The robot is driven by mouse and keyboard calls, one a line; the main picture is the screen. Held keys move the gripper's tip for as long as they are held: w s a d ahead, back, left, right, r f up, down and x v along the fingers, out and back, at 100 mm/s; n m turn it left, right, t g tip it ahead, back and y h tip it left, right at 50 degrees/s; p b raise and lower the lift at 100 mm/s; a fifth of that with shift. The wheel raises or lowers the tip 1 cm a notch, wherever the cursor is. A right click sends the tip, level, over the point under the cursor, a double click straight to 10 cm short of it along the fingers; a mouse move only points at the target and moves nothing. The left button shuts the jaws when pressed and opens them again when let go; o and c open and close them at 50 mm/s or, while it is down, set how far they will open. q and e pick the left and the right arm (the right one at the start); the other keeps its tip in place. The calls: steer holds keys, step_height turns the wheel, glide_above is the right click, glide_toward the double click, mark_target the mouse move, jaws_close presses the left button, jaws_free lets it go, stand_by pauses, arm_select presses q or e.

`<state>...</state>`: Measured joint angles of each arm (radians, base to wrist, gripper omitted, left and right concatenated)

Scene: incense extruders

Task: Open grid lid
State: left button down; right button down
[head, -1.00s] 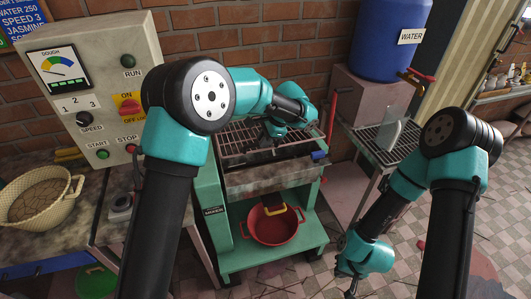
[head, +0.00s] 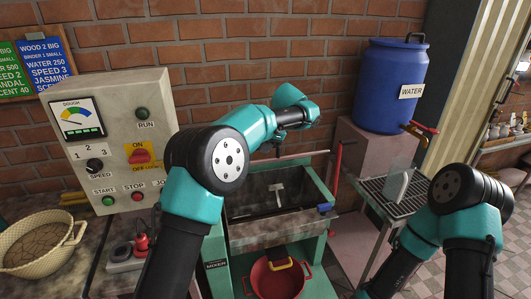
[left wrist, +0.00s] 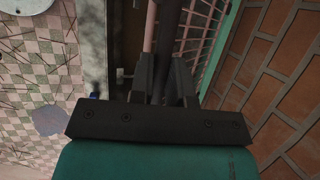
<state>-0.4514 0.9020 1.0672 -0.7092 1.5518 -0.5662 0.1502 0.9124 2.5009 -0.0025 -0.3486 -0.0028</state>
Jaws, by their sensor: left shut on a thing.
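The grid lid (head: 306,156) is raised at the back of the mixer and shows almost edge-on in the head view as a thin pinkish bar. Its bars (left wrist: 206,32) show in the left wrist view, to the right of the fingers. My left gripper (left wrist: 162,78) is shut on the lid's bar; in the head view its fingers are small and partly hidden. The mixer trough (head: 240,234) below is uncovered, with a pale T-shaped paddle (head: 277,190) inside. My right gripper is out of the picture.
A brick wall (head: 225,60) stands close behind the raised lid. A control panel (head: 112,135) stands left, and a blue water barrel (head: 385,85) stands right. A red bowl (head: 272,280) sits under the trough.

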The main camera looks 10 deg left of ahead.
arm_select(q)
steer(key=shift+w+a+f, duration=0.15)
steer(key=shift+w+a, duration=0.05)
steer(key=shift+a, duration=0.05)
steer(key=c, duration=1.4)
jaws_free()
steer(key=shift+f, duration=0.1)
steer(key=o, duration=0.3)
steer(key=shift+r, duration=0.2)
steer(key=shift+d, duration=0.1)
